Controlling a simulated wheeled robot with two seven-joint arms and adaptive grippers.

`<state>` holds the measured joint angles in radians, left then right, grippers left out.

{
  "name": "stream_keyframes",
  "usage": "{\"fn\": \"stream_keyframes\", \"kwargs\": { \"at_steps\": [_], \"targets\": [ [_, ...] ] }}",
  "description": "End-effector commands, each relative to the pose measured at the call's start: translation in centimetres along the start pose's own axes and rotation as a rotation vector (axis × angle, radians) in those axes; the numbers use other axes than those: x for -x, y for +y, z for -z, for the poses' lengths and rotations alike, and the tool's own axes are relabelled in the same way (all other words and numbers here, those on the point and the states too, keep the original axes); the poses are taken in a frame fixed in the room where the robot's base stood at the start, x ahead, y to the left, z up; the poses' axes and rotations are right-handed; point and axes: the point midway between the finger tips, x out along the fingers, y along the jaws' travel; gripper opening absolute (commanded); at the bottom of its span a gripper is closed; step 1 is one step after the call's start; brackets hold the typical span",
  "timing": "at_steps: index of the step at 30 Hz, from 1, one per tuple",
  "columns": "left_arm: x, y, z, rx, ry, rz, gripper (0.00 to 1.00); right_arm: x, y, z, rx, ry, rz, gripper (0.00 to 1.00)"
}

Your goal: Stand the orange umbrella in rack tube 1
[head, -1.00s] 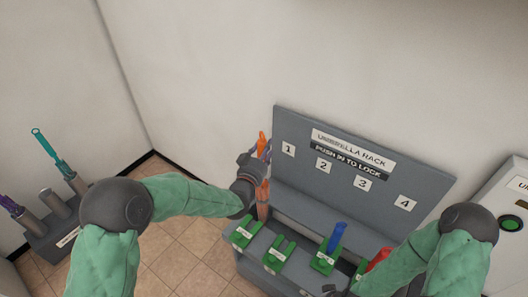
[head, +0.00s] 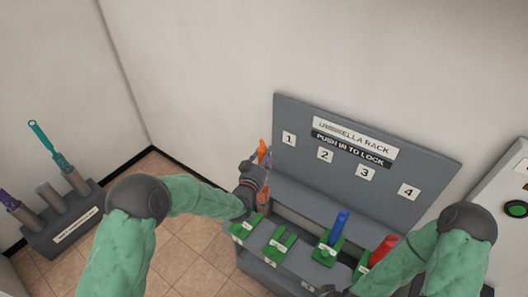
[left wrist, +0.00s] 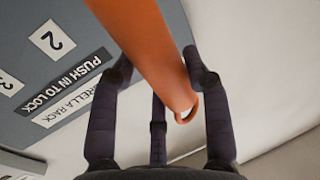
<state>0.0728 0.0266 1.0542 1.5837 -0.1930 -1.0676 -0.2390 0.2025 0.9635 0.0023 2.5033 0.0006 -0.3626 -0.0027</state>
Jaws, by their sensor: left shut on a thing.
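The orange umbrella (head: 263,150) is held roughly upright at the left end of the umbrella rack (head: 300,180), near the number 1 label (head: 289,139). My left gripper (head: 262,178) is shut on it, and its upper end shows above the fingers. In the left wrist view the umbrella's orange shaft (left wrist: 150,45) lies between the gripper's dark fingers (left wrist: 160,75), with a ring-like end. The green clip (head: 246,227) of tube 1 is just below the gripper. The umbrella's lower end is hidden. My right gripper (head: 333,290) is barely in view at the bottom edge.
A blue umbrella (head: 338,228) stands in place 3 and a red one (head: 384,250) in place 4. The green clip (head: 281,245) of place 2 is empty. A grey stand (head: 65,236) with teal and purple umbrellas is at left. A box with a green button (head: 515,209) is at right.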

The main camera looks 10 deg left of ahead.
Motion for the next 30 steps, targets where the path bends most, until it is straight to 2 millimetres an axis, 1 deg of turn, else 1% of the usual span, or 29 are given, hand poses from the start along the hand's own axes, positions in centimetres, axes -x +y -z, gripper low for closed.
{"fn": "stream_keyframes", "kwargs": {
  "at_steps": [15, 30],
  "targets": [
    [-0.2, 0.1, -4.9, 0.0, 0.0, -0.001, 0.0, 0.0, 0.0, 0.0, 0.0, 0.0, 0.0, 0.0],
    [-0.2, 0.2, -9.4, 0.0, 0.001, -0.003, 0.0, 0.0, 0.0, 0.0, 0.0, 0.0, 0.0, 0.0]
  ]
}}
